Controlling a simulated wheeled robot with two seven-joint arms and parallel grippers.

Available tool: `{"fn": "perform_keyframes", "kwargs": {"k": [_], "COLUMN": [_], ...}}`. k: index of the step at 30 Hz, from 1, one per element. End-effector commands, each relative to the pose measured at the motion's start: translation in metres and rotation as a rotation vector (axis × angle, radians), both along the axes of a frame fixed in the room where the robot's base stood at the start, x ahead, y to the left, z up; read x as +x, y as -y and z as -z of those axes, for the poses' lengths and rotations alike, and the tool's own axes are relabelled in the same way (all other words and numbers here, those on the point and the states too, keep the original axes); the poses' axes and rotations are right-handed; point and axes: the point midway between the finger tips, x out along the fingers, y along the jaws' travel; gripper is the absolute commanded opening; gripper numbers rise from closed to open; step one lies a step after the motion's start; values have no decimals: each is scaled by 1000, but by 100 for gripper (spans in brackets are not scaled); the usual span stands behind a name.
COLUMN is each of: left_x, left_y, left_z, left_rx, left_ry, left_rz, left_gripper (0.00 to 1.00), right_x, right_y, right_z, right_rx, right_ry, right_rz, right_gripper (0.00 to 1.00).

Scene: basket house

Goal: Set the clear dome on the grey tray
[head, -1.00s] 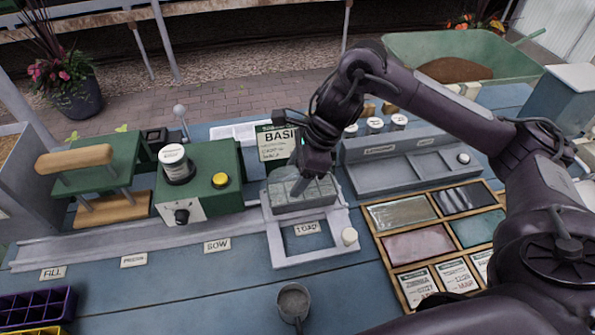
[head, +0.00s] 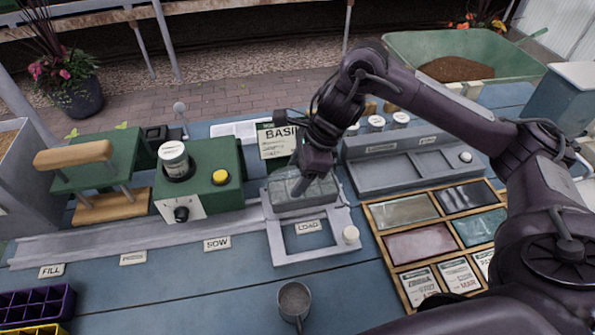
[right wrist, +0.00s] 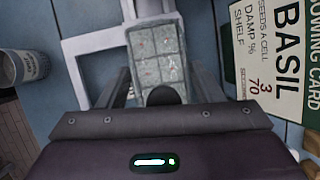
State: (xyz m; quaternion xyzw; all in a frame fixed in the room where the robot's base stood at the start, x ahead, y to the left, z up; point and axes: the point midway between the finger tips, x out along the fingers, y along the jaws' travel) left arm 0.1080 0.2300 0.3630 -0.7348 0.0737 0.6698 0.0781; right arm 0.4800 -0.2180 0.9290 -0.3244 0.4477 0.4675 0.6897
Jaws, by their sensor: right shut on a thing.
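The clear dome (head: 286,192) is a see-through box over the rear part of the pale loading frame (head: 312,262). My right gripper (head: 308,183) is above it, pointing down. In the right wrist view, its fingers (right wrist: 160,92) are shut on a dark round knob on the dome. A grey tray (right wrist: 160,62) with several square cells and small specks shows through the clear plastic in that view. The dome looks level and lined up with it. I cannot tell whether its rim touches the tray. My left gripper is not in view.
A green seeding unit (head: 215,195) with a yellow button stands left of the frame. The basil card (head: 278,142) stands behind. A grey rack (head: 375,188) and a wooden case of packets and panels (head: 370,212) are right. A grey cup (head: 294,300) is in front.

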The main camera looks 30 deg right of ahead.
Motion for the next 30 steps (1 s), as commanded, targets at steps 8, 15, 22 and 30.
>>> {"fn": "perform_keyframes", "kwargs": {"k": [8, 15, 22, 30], "left_x": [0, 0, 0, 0], "left_y": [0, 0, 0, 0], "left_z": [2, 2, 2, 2], "left_rx": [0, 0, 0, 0], "left_ry": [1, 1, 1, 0], "left_rz": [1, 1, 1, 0], "left_gripper": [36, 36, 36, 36], "right_x": [0, 0, 0, 0], "right_y": [0, 0, 0, 0], "right_z": [2, 2, 2, 2], "right_rx": [0, 0, 0, 0], "right_ry": [0, 0, 0, 0], "right_rz": [0, 0, 0, 0], "right_gripper": [30, 82, 86, 100]}}
